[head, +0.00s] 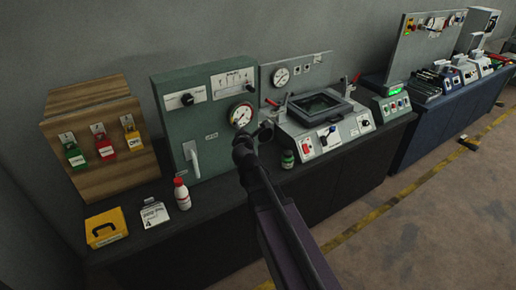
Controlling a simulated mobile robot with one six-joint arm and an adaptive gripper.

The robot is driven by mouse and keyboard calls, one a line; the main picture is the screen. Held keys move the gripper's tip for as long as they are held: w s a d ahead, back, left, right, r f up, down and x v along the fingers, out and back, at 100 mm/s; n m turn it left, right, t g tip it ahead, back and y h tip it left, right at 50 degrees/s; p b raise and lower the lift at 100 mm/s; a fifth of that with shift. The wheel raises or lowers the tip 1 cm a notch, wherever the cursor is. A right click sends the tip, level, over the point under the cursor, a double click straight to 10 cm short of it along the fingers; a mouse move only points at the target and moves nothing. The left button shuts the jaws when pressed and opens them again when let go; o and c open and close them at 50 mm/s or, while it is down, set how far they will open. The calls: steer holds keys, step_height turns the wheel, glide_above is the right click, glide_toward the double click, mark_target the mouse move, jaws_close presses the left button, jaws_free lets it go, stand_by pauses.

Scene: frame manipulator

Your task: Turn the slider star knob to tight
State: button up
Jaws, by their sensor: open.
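My dark gripper (265,131) is at the end of my arm in the middle of the head view, just right of the round gauge (241,115) on the green cabinet (204,128). It is open; its fingers are small and dark, and I see nothing held in it. I cannot clearly pick out the slider star knob. My arm and gripper hide part of the cabinet's right side.
A white-handled lever (193,160) is on the cabinet front. A red-and-white bottle (181,194), a green jar (288,160) and a yellow box (105,228) stand on the dark bench. A grey machine (323,118) stands right of my gripper. The floor at right is mostly clear.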

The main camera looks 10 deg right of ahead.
steer(key=s+d+f+m+g+h+b, duration=0.1)
steer(key=s+d+f+m+g+h, duration=0.1)
steer(key=m, duration=0.5)
steer(key=shift+s+d+f+g, duration=0.8)
steer(key=shift+d+f, duration=0.4)
steer(key=shift+f, duration=0.7)
steer(key=shift+s, duration=0.1)
steer(key=s+d+f+m+g+y+b, duration=0.15)
steer(key=s+f+m+g+b, duration=0.25)
steer(key=s+f+m+g, duration=0.55)
steer(key=s+a+f+m+g+y+b, duration=0.1)
steer(key=s+a+f+m, duration=0.1)
steer(key=s, duration=0.4)
steer(key=s+a+f+m+g+y+b, duration=0.1)
steer(key=s+a+f+m+g+y, duration=0.1)
steer(key=s+f+m, duration=0.3)
steer(key=shift+s+f, duration=0.35)
steer(key=shift+s, duration=0.5)
